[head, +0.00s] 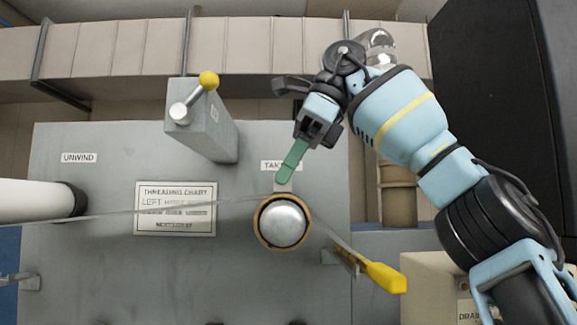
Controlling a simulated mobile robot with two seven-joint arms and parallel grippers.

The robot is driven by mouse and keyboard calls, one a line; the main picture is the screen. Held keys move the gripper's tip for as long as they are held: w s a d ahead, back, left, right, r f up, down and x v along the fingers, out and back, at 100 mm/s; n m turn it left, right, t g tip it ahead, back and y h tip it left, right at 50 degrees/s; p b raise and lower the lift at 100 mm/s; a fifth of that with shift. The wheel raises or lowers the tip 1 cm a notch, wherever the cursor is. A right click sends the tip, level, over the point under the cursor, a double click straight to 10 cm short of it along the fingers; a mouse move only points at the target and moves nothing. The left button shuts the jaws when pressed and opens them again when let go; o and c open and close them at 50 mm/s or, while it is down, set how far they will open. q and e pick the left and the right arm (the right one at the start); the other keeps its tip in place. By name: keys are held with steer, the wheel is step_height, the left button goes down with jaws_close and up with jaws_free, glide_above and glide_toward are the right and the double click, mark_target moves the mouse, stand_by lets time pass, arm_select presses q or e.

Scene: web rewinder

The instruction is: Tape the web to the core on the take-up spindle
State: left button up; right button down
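My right gripper (309,137) comes in from the right and is shut on a green strip (294,160), which looks like tape. The strip slants down and left, its lower end just above the take-up core. The brown core (262,236) rings the domed silver take-up spindle (283,221). The thin, see-through web (180,209) runs from the white unwind roll (35,201) to the top of the core. A small pale tab (283,187) stands at the core's top edge. I cannot tell whether strip and tab touch. My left gripper is not in view.
A grey post with a yellow-knobbed lever (208,80) stands up left of the strip. A threading chart (175,208) lies on the grey panel (110,275). A dark cabinet (500,80) fills the upper right.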

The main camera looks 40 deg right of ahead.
steer(key=shift+f, duration=0.15)
steer(key=c, duration=1.6)
jaws_free()
steer(key=shift+r, duration=1)
steer(key=shift+w+a, duration=0.1)
steer(key=shift+r, duration=0.2)
